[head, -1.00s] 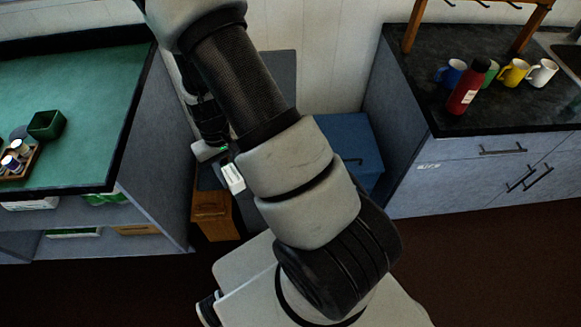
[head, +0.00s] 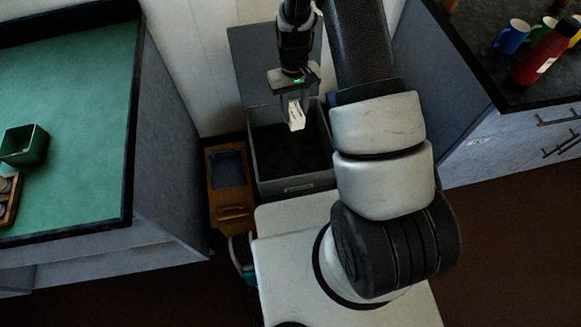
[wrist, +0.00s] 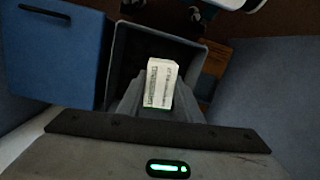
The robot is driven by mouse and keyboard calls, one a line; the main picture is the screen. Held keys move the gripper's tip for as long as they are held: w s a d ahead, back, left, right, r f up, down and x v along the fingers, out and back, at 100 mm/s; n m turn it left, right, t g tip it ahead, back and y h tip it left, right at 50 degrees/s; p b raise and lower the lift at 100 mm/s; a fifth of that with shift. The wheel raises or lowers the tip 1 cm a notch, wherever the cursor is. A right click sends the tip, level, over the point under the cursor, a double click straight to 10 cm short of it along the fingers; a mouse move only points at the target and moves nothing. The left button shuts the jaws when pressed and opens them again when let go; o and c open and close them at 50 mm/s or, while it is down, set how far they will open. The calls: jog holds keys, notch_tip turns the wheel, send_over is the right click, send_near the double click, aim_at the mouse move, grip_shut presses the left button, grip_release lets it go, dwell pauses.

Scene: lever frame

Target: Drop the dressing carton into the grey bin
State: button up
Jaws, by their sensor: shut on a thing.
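The dressing carton (head: 295,114) is a small white box with printed lines. My gripper (head: 293,105) is shut on it and holds it over the open grey bin (head: 252,160) in the head view. In the wrist view the carton (wrist: 160,84) sits between the fingers of my gripper (wrist: 146,98), with the bin (wrist: 118,60) below and beyond it. The bin's inside is dark, and I cannot make out anything in it.
A wooden box (head: 229,213) stands left of the bin. A blue box (wrist: 52,50) is beside the bin in the wrist view. A green-topped counter (head: 75,130) is at left. A dark counter with a red bottle (head: 545,57) and mugs (head: 512,36) is at right.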

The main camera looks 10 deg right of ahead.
jog(key=w+f+b, duration=0.4)
jog(key=f+b, duration=0.2)
jog(key=f, duration=0.1)
jog(key=w+d+f+n+b, duration=0.1)
jog(key=w+f+b, duration=0.3)
jog(key=f+b, duration=0.2)
notch_tip(320, 180, down, 3)
jog(key=shift+w+r+n, duration=0.2)
jog(key=shift+w+n, duration=0.05)
jog(key=shift+n, duration=0.05)
jog(key=o, duration=1.1)
notch_tip(320, 180, up, 17)
jog(key=w+p, duration=0.2)
jog(key=p, duration=0.1)
jog(key=shift+a+r, duration=0.2)
jog(key=shift+a, duration=0.1)
